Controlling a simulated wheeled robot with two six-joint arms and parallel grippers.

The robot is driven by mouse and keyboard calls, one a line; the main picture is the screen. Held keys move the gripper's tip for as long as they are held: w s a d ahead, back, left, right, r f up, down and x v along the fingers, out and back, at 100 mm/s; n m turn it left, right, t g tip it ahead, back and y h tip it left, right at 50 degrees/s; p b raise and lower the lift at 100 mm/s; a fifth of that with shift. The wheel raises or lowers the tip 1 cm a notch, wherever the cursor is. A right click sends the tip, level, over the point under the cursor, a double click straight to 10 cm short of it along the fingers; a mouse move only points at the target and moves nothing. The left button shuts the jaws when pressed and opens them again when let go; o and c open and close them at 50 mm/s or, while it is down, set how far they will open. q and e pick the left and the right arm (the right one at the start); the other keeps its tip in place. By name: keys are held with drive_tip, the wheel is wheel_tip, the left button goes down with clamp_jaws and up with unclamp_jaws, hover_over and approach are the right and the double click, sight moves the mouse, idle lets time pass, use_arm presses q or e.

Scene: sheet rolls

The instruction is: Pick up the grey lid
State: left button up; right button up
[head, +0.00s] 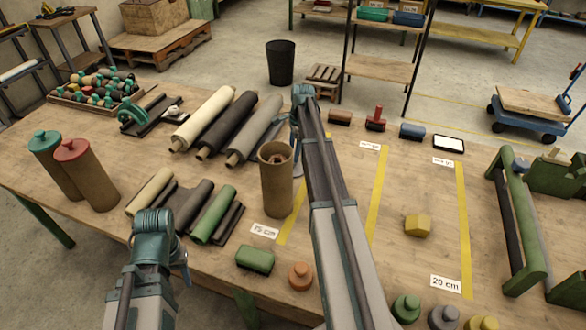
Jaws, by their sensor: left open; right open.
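The grey lid (443,317), a round disc with a knob, sits at the front right edge of the table, partly cut off by the picture's bottom edge. It stands between a green lid (406,307) and a yellow lid (482,323). My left gripper (158,222) is open at the front left, beside the short rolls and far from the grey lid. My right gripper (303,93) is open near the table's far edge, beyond the open brown tube and far from the grey lid. The fingertips of both are hard to make out.
An open brown tube (276,190) stands upright left of my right arm. An orange lid (300,275) and a green block (255,259) lie at the front. Two lidded tubes (95,175) stand left. A green roll stand (522,220) is at right, a yellow block (418,225) mid-right.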

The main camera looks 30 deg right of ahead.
drive_tip(key=f+b, duration=0.4)
drive_tip(key=shift+s+a+f, duration=0.1)
drive_tip(key=shift+a+f, duration=0.1)
drive_tip(key=shift+f, duration=0.2)
drive_tip(key=shift+r, duration=0.1)
clamp_jaws()
